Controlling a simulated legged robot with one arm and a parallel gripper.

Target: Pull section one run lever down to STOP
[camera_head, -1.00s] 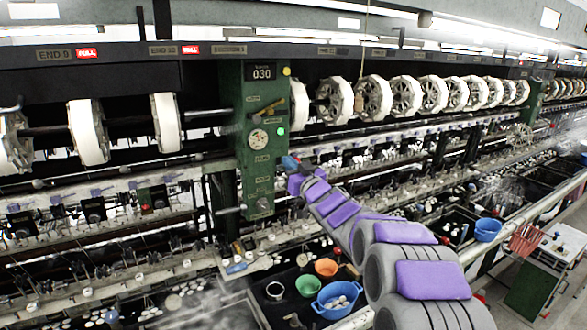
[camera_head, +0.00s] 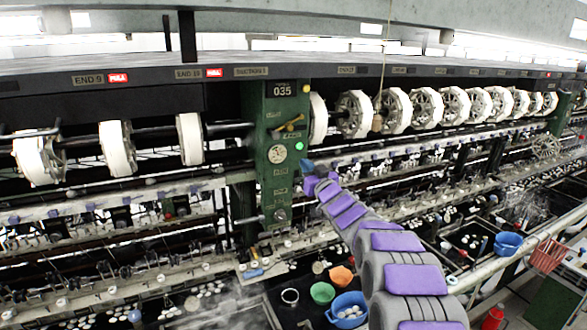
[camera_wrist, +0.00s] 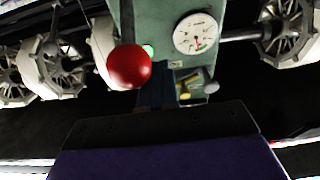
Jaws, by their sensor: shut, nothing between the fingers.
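The green section post (camera_head: 268,219) carries a number display reading 035, a round gauge (camera_head: 278,154) and a green light. In the wrist view, which looks upside down, a red ball knob (camera_wrist: 129,67) sits on a dark rod, left of the gauge (camera_wrist: 197,34). I take it for the run lever. It does not show clearly in the head view. My gripper (camera_head: 307,167) is by the post's right edge, below the light. In the wrist view its blue fingers (camera_wrist: 158,92) are shut and empty, just beside the knob. I cannot tell whether they touch it.
A brass-coloured handle (camera_head: 290,124) is on the post above the gauge. White reels (camera_head: 117,149) line both sides. Below are an orange bowl (camera_head: 342,276), a green bowl (camera_head: 322,293) and a blue basin (camera_head: 348,304). A pale rail (camera_head: 520,237) runs along the right.

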